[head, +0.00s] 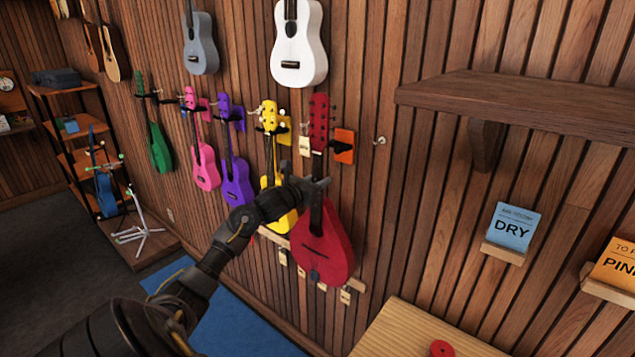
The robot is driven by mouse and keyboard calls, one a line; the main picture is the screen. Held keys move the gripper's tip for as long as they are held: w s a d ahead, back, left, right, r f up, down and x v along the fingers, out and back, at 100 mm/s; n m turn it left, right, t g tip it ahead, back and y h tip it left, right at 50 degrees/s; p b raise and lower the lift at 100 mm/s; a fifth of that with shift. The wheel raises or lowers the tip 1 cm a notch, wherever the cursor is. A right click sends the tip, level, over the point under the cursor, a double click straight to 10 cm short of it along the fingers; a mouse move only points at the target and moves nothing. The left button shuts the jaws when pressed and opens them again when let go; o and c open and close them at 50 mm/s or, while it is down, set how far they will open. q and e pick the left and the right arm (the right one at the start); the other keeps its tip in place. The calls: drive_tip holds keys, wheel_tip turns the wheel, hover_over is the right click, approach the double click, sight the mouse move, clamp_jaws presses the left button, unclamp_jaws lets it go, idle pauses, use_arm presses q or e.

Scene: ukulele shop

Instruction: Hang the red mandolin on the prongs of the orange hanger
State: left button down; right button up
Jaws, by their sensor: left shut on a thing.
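The red mandolin (325,247) is upright against the slatted wall, with its round body low and its red headstock up. My left gripper (318,187) is shut on its dark neck, below the headstock. The orange hanger (344,139) is a plate on the wall just right of the headstock. Its dark prongs point left toward the top of the neck. I cannot tell whether the neck sits between the prongs or only in front of them. My right gripper is not in view.
A yellow ukulele (270,112) hangs close left of the mandolin. Purple (236,170), pink (206,166) and green (160,148) ones hang farther left. A white ukulele (299,45) hangs above. A wooden shelf (520,100) juts out at right; a table (405,335) stands below.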

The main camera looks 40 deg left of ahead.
use_arm(q)
drive_tip(key=shift+w+a+r+b, duration=0.1)
drive_tip(key=shift+w+r+b, duration=0.2)
drive_tip(key=shift+w+b, duration=0.25)
idle(0.5)
drive_tip(key=shift+w, duration=0.2)
drive_tip(key=shift+w+a+b, duration=0.15)
drive_tip(key=shift+w+b, duration=0.6)
drive_tip(key=shift+w, duration=0.55)
drive_tip(key=shift+w+a+b, duration=0.15)
drive_tip(key=shift+w+b, duration=0.6)
drive_tip(key=shift+w, duration=0.55)
drive_tip(key=shift+f+b, duration=0.9)
drive_tip(key=shift+b, duration=0.05)
drive_tip(key=c, duration=1)
unclamp_jaws()
drive_tip(key=shift+s+d, duration=0.1)
drive_tip(key=shift+o, duration=0.2)
drive_tip(key=shift+f, duration=0.25)
drive_tip(key=shift+r, duration=0.1)
